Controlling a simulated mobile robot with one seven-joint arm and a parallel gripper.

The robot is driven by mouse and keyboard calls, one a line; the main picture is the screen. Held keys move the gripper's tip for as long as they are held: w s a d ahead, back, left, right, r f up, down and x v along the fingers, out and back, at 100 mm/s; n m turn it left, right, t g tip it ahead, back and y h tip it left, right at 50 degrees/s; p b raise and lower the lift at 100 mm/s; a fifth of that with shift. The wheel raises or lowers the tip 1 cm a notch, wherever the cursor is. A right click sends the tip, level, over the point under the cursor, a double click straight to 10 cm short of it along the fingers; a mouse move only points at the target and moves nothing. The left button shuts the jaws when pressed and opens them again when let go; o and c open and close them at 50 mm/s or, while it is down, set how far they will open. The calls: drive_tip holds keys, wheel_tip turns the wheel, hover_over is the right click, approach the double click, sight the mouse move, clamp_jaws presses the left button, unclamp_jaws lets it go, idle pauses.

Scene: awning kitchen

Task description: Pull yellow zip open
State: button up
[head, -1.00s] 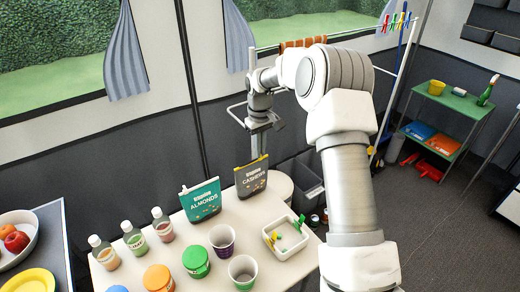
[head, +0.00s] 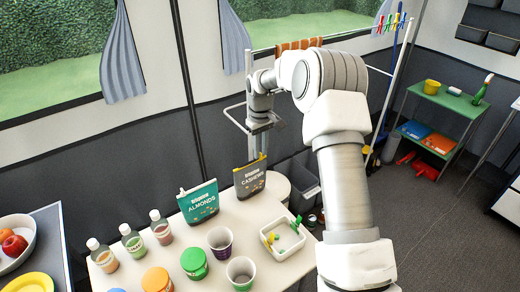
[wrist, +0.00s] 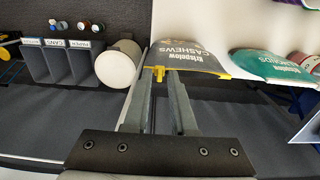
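The dark grey cashews pouch (head: 250,181) stands upright at the back right of the white table, with a yellow zip along its top edge. In the wrist view the pouch (wrist: 190,57) lies just beyond my fingertips, its yellow zip (wrist: 205,72) running to the right. A yellow zip tab (wrist: 158,73) shows between the tips of my gripper (wrist: 161,71). The two fingers stand a narrow gap apart. I cannot tell whether they touch the tab. In the head view my gripper (head: 262,150) points down at the pouch's top right corner.
The teal almonds pouch (head: 199,203) stands to the left. A white tray (head: 284,249) with small clips, two cups (head: 221,242), lidded jars (head: 195,262) and several bottles (head: 161,226) stand in front. Grey bins (head: 306,181) stand behind the table.

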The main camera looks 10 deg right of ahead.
drive_tip(key=shift+o, duration=0.7)
wheel_tip(320, 180, up, 18)
drive_tip(key=p, duration=0.2)
drive_tip(key=shift+f, duration=0.25)
